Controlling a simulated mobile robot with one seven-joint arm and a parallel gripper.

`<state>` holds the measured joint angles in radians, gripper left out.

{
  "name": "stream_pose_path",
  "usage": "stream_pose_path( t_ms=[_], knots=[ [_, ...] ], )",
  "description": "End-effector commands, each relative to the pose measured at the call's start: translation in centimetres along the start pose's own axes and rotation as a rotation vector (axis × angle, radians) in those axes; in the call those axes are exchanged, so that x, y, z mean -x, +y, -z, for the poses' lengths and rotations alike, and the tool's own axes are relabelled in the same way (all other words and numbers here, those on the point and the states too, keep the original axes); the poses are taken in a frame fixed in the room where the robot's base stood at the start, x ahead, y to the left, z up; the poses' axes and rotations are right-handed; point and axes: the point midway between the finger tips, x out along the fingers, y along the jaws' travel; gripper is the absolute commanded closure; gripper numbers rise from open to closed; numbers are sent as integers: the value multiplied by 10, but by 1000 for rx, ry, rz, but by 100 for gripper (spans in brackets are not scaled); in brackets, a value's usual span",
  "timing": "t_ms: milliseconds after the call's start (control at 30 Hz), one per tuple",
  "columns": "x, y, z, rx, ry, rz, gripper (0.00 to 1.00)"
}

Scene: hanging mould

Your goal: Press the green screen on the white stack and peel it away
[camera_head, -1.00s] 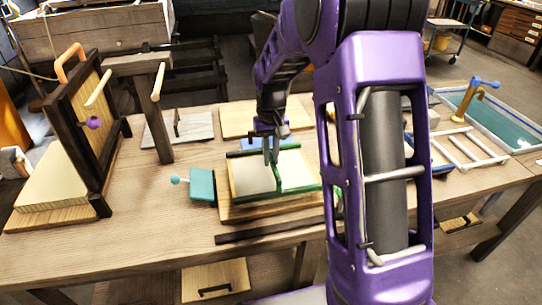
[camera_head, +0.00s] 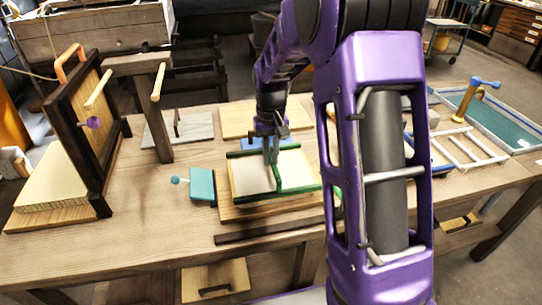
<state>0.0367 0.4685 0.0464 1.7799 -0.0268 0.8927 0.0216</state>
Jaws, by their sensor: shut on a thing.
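The green screen (camera_head: 262,200) is a green-barred frame lying over the white stack (camera_head: 248,176), which sits on a wooden board (camera_head: 229,212) at the middle of the bench. A green bar rises across the middle of the white surface, beside my fingers. My gripper (camera_head: 271,159) is above the screen, pointing down, with its fingers shut on a part of the green screen. The exact place of the grip is too small to tell. My arm hides the right end of the screen and board.
A teal block with a round knob (camera_head: 202,185) lies left of the screen. A dark upright frame with pegs (camera_head: 88,135) stands at the left. A white rack (camera_head: 466,148) and a water-filled basin (camera_head: 505,118) are at the right. The bench's front left is clear.

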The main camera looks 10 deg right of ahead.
Motion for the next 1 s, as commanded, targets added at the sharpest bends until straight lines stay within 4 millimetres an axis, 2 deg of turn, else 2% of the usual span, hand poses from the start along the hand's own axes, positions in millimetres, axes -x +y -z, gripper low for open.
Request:
stream_pose_path(
  t_ms=[1000],
  knots=[
    [-12,0,0,0,1,0,100]
  ],
)
